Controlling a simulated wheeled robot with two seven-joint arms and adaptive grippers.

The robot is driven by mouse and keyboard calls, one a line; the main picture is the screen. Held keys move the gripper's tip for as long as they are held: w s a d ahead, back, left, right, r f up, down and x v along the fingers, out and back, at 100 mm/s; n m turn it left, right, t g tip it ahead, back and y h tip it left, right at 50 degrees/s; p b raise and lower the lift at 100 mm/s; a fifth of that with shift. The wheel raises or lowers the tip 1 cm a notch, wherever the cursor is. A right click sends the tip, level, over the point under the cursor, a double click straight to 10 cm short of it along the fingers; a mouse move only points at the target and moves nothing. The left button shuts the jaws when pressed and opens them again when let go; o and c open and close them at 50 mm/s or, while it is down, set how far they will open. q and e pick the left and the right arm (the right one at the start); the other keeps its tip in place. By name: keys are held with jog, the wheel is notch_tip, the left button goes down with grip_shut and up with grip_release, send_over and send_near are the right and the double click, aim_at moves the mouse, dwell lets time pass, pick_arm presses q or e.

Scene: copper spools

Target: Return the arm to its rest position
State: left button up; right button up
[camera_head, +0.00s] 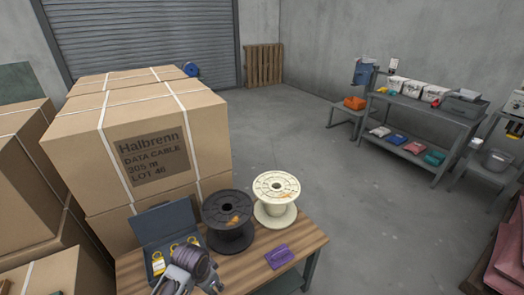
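A grey metal gripper (190,280), which looks like my left one, shows at the bottom edge, over the front left of the wooden table (262,271). A dark mauve-grey ribbed round part (197,263) sits at it; I cannot tell whether it is held or only overlaps in the view. The fingertips are not clear. My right gripper is not in view. A black spool (228,220) and a cream spool (276,197) stand upright on the table, apart from the gripper.
An open dark case (168,224) with yellow-tagged items lies behind the gripper. A purple object (278,256) lies front right on the table. Large cartons (148,150) rise behind and left. Open floor (375,220) lies right, before a grey workbench (430,108).

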pick_arm(q)
jog(key=shift+s+a+r+n+t, duration=1)
jog(key=shift+s+a+r+n, duration=2.2)
jog(key=shift+s, duration=1.55)
notch_tip(320, 180, down, 31)
jog(key=s+m+g, duration=0.1)
jog(key=s, duration=0.1)
jog(key=s+a+f+g, duration=0.1)
jog(key=s+a+f, duration=0.2)
jog(key=s+f, duration=1.8)
jog(key=shift+s+a+m+g+y, duration=0.15)
jog(key=shift+s+m+g+y, duration=0.2)
jog(key=shift+s, duration=0.6)
jog(key=shift+w+f, duration=0.1)
